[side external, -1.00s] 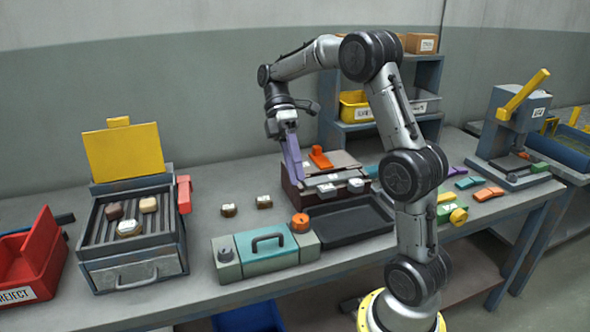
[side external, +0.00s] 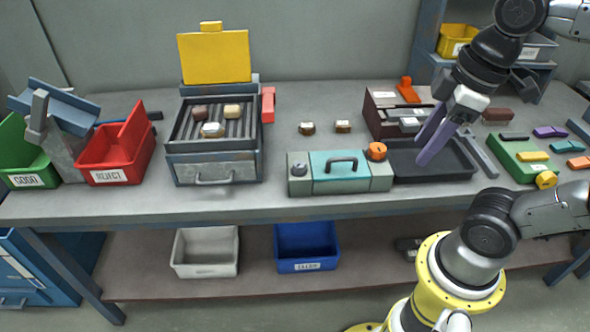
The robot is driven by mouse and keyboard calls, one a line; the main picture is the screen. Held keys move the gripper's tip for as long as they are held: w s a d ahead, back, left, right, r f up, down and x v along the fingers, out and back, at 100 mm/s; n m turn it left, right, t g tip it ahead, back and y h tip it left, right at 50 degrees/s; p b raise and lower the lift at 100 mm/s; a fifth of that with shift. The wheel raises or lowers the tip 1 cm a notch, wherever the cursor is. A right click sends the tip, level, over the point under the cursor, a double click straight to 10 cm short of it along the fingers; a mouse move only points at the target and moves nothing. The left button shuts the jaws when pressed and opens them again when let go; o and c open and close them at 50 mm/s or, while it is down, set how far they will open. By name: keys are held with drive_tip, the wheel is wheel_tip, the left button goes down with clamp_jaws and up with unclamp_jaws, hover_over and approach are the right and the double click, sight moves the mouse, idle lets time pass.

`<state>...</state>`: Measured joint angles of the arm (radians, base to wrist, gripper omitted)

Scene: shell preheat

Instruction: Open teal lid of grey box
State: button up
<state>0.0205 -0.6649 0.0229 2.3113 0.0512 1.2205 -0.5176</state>
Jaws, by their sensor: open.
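The teal lid (side external: 322,184) lies closed on the grey box (side external: 381,182) near the front of the bench. A dark arched handle (side external: 341,161) stands on the lid. An orange knob (side external: 376,151) sits on the box's right end and a dark knob (side external: 299,169) on its left end. My gripper (side external: 422,151) has two purple fingers, visibly apart and empty. It hangs to the right of the box, in front of the black tray in the picture, and does not touch the lid. Its exact height is hard to tell.
The black tray (side external: 458,172) lies right of the box, with a brown case (side external: 374,118) behind it. Two small pieces (side external: 307,128) sit behind the lid. A grill with a raised yellow lid (side external: 214,58) stands left, beside a red bin (side external: 122,152). A green box (side external: 520,165) is right.

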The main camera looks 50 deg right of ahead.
drive_tip(key=f+m, duration=0.1)
drive_tip(key=f+m+t, duration=0.1)
drive_tip(key=m, duration=0.1)
drive_tip(key=w+f+m+t, duration=0.1)
drive_tip(key=shift+d+h, duration=0.3)
drive_tip(key=shift+d, duration=0.1)
drive_tip(key=shift+w+r+m+t, duration=0.15)
drive_tip(key=shift+w+m+t, duration=0.2)
drive_tip(key=shift+m, duration=0.15)
drive_tip(key=shift+c, duration=0.4)
drive_tip(key=shift+w, duration=0.1)
drive_tip(key=shift+c, duration=1.1)
drive_tip(key=shift+r, duration=0.1)
drive_tip(key=shift+c, duration=1.3)
drive_tip(key=shift+w+n, duration=0.15)
drive_tip(key=shift+n, duration=0.65)
clamp_jaws()
drive_tip(key=n+g+h, duration=0.2)
drive_tip(key=n+g, duration=0.2)
drive_tip(key=n, duration=2.1)
hover_over(342, 178)
drive_tip(key=s+a, duration=0.4)
drive_tip(key=s+a+f+x, duration=0.1)
drive_tip(key=a+x, duration=0.1)
drive_tip(key=x, duration=1.7)
drive_tip(key=shift+s+d, duration=0.15)
drive_tip(key=shift+w+d+r, duration=0.55)
drive_tip(key=shift+w+d, duration=0.25)
drive_tip(key=shift+w, duration=0.05)
drive_tip(key=shift+w+d+r, duration=0.4)
